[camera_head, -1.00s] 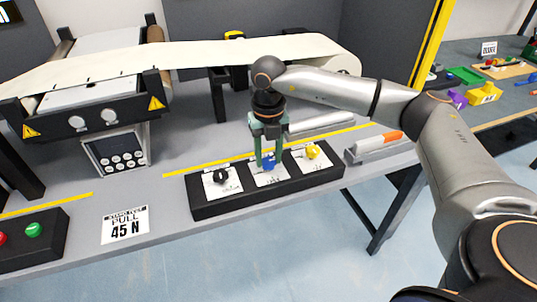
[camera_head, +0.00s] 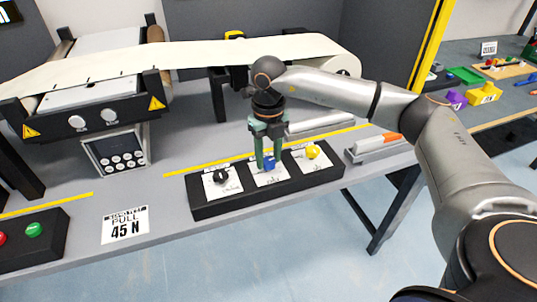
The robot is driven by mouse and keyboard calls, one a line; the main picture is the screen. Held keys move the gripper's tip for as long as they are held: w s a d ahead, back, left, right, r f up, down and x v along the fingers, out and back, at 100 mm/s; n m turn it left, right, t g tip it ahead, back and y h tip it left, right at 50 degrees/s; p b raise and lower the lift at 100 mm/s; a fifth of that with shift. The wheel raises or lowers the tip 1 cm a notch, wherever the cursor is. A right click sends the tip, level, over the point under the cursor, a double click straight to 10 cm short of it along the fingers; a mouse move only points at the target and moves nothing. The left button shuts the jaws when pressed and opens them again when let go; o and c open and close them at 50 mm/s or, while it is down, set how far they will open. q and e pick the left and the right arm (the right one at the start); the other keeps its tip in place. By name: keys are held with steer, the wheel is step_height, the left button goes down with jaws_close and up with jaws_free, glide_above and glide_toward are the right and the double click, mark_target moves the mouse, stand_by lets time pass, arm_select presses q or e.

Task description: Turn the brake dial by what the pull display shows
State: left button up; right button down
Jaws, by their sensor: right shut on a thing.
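A black panel (camera_head: 262,200) on the bench carries three dials on white plates: a black dial (camera_head: 221,177), a blue dial (camera_head: 269,163) and a yellow dial (camera_head: 312,152). The print on the plates is too small to read, so I cannot tell which dial is the brake. My right gripper (camera_head: 269,163) points down and is shut on the middle, blue dial; its fingers hide part of it. My left gripper is not in view.
A conveyor belt (camera_head: 230,50) runs behind the panel. A keypad box (camera_head: 117,153) hangs below its left end. A button box (camera_head: 35,236) with red and green buttons stands at front left. An orange-handled tool (camera_head: 378,145) lies right of the panel.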

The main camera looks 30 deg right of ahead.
mark_target(268, 160)
steer(key=n, duration=0.5)
steer(key=shift+n, duration=0.3)
steer(key=n, duration=0.2)
steer(key=shift+n, duration=0.8)
steer(key=shift+c, duration=2)
jaws_free()
steer(key=shift+r, duration=0.1)
step_height(268, 160, up, 12)
steer(key=shift+r, duration=0.2)
